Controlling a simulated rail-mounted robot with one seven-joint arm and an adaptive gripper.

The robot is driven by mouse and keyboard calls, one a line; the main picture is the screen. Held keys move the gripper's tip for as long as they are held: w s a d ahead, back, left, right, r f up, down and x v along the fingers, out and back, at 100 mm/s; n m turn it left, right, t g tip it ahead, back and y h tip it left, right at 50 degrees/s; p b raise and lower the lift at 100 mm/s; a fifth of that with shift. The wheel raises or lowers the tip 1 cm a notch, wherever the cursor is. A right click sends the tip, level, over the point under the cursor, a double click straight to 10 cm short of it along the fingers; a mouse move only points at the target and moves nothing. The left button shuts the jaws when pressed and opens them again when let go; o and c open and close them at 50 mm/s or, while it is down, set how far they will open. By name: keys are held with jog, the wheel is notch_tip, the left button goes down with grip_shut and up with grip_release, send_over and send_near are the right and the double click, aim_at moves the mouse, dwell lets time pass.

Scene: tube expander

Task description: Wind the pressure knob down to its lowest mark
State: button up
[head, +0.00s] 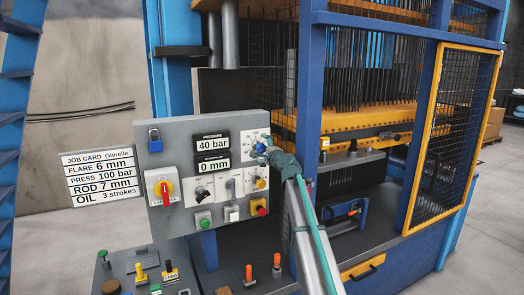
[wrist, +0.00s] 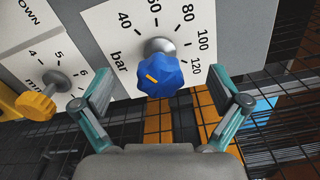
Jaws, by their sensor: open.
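The pressure knob (wrist: 162,75) is blue and lobed, with an orange mark on its left part, on a white dial plate (wrist: 110,20) marked 40 to 120 bar. The 40 is at upper left, the 120 at right. My gripper (wrist: 161,90) is open, one finger on each side of the knob, with a visible gap to both. The pressure display (head: 212,144) reads 40 bar.
A yellow knob (wrist: 37,104) with a mm scale sits left of the blue knob. A job card (head: 99,177) reads press 100 bar. Wire mesh lies beyond the panel.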

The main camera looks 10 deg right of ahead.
dwell(0.3)
jog(key=v, duration=0.7)
dwell(0.3)
